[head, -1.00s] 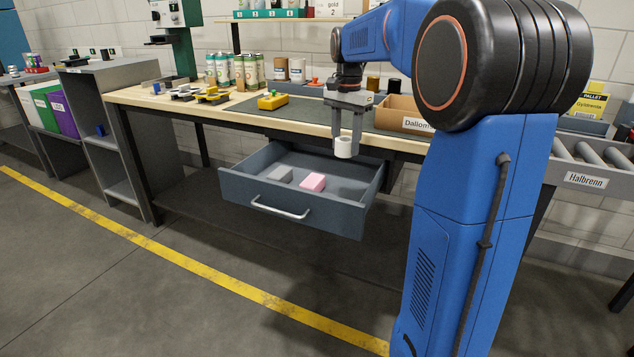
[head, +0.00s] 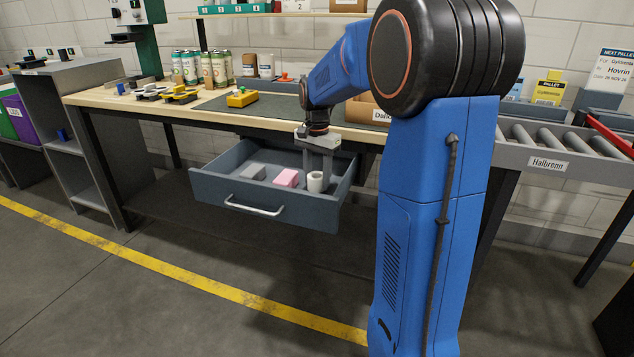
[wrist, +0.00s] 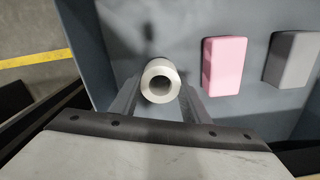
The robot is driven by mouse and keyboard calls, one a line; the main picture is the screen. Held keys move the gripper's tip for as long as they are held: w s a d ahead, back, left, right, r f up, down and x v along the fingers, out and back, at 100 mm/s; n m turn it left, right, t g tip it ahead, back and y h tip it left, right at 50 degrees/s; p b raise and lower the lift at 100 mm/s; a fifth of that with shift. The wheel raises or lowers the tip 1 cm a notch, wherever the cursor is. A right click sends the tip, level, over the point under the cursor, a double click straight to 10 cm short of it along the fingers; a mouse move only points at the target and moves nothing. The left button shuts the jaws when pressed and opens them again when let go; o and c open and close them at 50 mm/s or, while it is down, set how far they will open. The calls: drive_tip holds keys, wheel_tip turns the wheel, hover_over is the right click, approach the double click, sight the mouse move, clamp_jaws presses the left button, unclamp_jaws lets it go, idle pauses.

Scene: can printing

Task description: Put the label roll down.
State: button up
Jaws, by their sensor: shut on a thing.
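The white label roll (head: 316,182) is upright inside the open drawer (head: 262,222), at its right end. My gripper (head: 317,174) reaches down into the drawer and is shut on the roll, one finger on each side. In the wrist view the roll (wrist: 160,81) shows its round end and dark hole between my fingers. I cannot tell whether its underside touches the drawer floor (wrist: 185,35). A pink block (head: 287,178) lies to its left, and a grey block (head: 253,171) lies further left.
The drawer walls closely surround my gripper. A roller conveyor (head: 560,150) stands at the right.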

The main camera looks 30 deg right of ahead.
drive_tip(key=shift+f, duration=0.8)
drive_tip(key=shift+f, duration=0.15)
drive_tip(key=o, duration=1.1)
